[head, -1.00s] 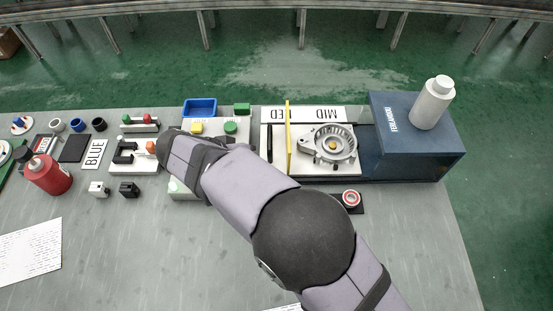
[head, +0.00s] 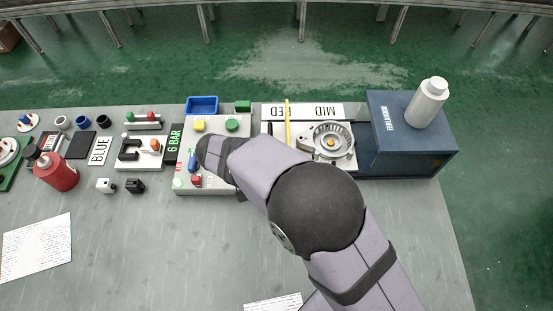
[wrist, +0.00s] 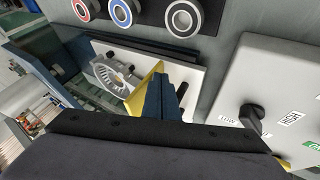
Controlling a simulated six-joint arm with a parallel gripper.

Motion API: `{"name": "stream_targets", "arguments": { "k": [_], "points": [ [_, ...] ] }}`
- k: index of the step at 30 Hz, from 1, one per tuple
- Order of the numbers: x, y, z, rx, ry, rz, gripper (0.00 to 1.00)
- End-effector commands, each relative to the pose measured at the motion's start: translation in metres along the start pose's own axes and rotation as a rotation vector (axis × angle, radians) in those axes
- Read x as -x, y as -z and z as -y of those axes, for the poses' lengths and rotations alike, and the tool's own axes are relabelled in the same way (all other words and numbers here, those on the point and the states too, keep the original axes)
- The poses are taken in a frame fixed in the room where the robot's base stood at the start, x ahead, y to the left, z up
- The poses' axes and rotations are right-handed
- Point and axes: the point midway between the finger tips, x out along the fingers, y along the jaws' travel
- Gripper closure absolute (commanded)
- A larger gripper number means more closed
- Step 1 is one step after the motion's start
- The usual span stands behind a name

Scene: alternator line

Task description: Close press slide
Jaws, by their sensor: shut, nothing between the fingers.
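The press is a dark blue block (head: 415,145) at the right of the bench in the head view. Its pale slide plate (head: 348,168) lies to its left, outside the block, carrying a round metal housing (head: 331,142). A yellow upright bar (head: 287,125) stands at the plate's left side. The wrist view shows the plate (wrist: 190,72), the housing (wrist: 112,76), the yellow bar (wrist: 138,96) and a black post (wrist: 182,91). My gripper (wrist: 162,82) is shut and empty, in front of the bar and close to the post; contact is unclear. My arm hides it in the head view.
A control box (head: 182,205) with coloured buttons stands left of the plate; its black knob (wrist: 254,112) shows in the wrist view. A white bottle (head: 428,102) stands on the press. The front bench is mostly clear.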

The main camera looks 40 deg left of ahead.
Motion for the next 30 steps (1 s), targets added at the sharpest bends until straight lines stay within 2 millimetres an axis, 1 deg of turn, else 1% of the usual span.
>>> {"name": "stream_targets", "arguments": {
  "k": [5,8,11,24,30],
  "points": [
    [-0.005,-0.001,-0.005,0.000,-0.001,0.001,1.00],
    [-0.011,-0.001,-0.015,-0.002,-0.002,0.001,1.00],
    [-0.020,-0.002,-0.029,-0.003,-0.003,0.002,1.00],
    [-0.067,-0.003,-0.117,-0.006,-0.004,0.002,1.00],
    [-0.080,-0.003,-0.145,-0.003,-0.004,0.003,1.00]
  ]
}}
